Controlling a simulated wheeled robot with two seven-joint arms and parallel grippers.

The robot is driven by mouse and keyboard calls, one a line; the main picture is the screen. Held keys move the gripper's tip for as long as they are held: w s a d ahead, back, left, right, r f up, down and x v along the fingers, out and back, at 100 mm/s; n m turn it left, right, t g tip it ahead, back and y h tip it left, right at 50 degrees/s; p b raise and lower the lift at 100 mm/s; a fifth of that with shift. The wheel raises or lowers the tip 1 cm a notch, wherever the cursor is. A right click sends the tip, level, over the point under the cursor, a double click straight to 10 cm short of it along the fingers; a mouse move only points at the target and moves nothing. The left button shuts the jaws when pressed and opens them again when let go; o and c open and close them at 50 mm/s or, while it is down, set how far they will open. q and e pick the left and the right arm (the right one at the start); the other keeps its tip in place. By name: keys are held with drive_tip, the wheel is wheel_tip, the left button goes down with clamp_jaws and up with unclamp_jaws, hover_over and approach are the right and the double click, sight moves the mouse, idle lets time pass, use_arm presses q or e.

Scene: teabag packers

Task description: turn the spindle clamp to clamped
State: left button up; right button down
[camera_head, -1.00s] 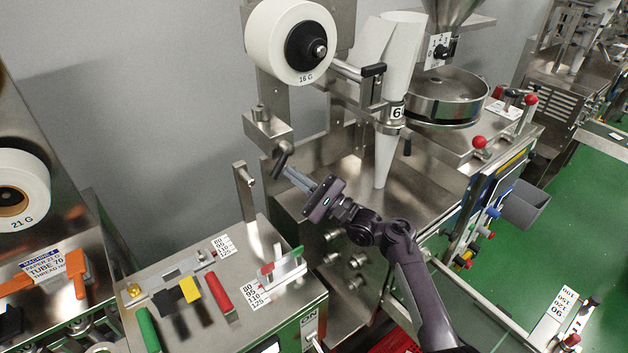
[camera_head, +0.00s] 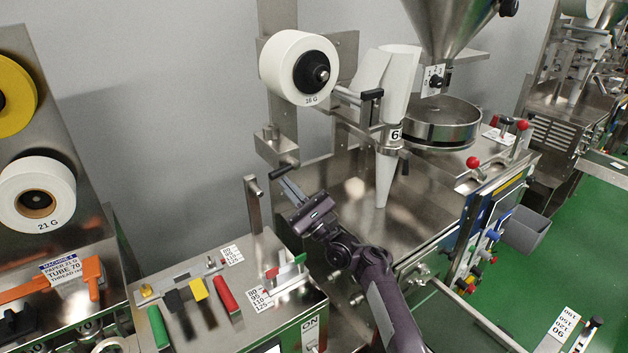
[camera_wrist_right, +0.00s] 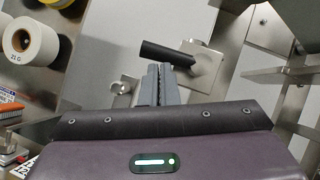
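The spindle clamp's black lever (camera_head: 285,171) sticks out from a steel block below the paper roll marked 16 G (camera_head: 300,68). It lies nearly flat, with a slight slope. In the right wrist view the black lever (camera_wrist_right: 168,52) lies crosswise just beyond my fingertips, beside its square steel block (camera_wrist_right: 207,66). My right gripper (camera_head: 283,184) reaches up to the lever from below. In the wrist view its fingers (camera_wrist_right: 161,70) are together, with nothing seen between them. Whether the tips touch the lever I cannot tell. My left gripper is not in view.
A steel post (camera_head: 254,204) stands just left of my right gripper. The white paper cone (camera_head: 386,165) and a round steel pan (camera_head: 441,122) are to the right. A panel with coloured handles (camera_head: 228,293) lies below left. A 21 G roll (camera_head: 62,192) is farther left.

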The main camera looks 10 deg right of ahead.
drive_tip(key=shift+a+r, duration=0.1)
drive_tip(key=shift+a, duration=0.15)
idle(0.3)
